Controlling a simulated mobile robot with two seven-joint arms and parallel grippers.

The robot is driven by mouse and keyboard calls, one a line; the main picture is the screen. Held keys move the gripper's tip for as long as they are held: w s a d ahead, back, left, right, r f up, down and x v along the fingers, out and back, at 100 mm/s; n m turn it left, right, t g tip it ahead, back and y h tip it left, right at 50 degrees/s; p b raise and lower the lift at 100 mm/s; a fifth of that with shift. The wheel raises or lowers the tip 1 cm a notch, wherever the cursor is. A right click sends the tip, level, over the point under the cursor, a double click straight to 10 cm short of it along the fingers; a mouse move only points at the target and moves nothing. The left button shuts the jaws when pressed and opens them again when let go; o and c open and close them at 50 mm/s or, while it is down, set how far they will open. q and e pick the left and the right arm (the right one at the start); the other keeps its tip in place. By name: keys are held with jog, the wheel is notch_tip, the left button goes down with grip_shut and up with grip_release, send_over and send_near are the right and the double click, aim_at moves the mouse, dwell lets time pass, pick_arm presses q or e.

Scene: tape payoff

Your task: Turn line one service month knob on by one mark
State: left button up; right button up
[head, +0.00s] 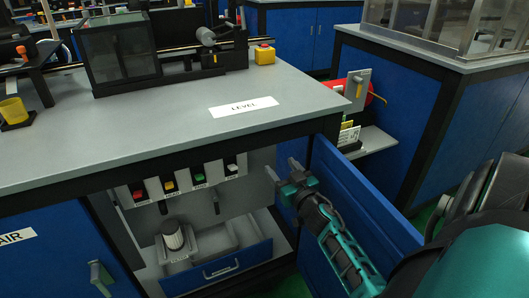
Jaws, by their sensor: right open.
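No knob that I can identify as the line one service month knob shows clearly. Under the bench top, a grey panel carries a row of small coloured controls: a red one (138,195), a yellow one (169,186), a green one (199,178) and a white one (232,168). Their labels are too small to read. My right gripper (281,169) is open and empty, to the right of the white control and apart from it, near the open blue door (365,203). My left gripper is out of view.
Below the panel are a grey cylinder (173,235) and a blue drawer front (220,268). A yellow box (265,54) stands at the bench's back. Another blue cabinet (405,115) stands right.

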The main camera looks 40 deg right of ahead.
pick_arm(q)
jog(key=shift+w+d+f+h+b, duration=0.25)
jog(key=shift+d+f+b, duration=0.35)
jog(key=shift+b, duration=1.05)
pick_arm(e)
jog(key=x, duration=1.2)
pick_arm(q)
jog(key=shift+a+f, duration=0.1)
pick_arm(e)
jog(key=c, duration=0.9)
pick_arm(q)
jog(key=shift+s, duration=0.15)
pick_arm(e)
jog(key=shift+a, duration=0.1)
jog(key=shift+c, duration=0.8)
